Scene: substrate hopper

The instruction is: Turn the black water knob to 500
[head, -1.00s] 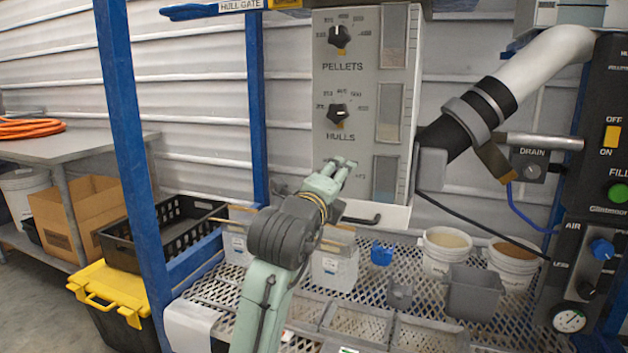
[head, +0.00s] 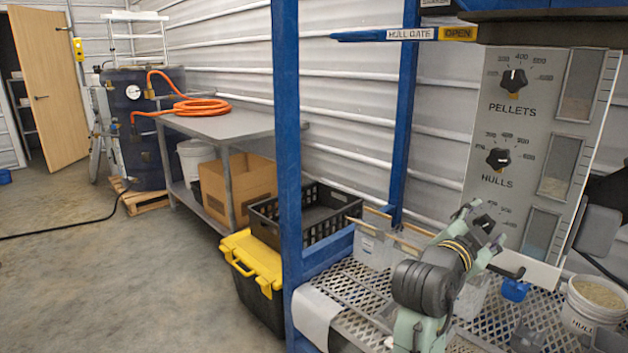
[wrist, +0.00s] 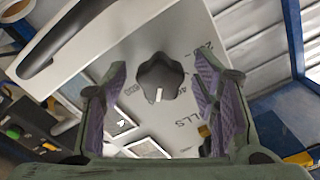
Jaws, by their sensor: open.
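The black water knob (wrist: 158,75) shows in the wrist view on the grey panel, with a white mark pointing down in the picture. My gripper (wrist: 160,82) is open, one purple-padded finger on each side of the knob. Gaps show between the fingers and the knob. In the head view my gripper (head: 482,226) is at the lower part of the panel (head: 475,120), below the HULLS label. There it largely hides the water knob and its label. Part of the dial's numbers shows beside it, too small to read surely.
The PELLETS knob (head: 513,80) and HULLS knob (head: 498,159) sit higher on the panel. A blue frame post (head: 287,150) stands left of the arm. Clear bins (head: 373,245), a blue scoop (head: 515,290) and a white bucket (head: 590,305) stand on the mesh shelf.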

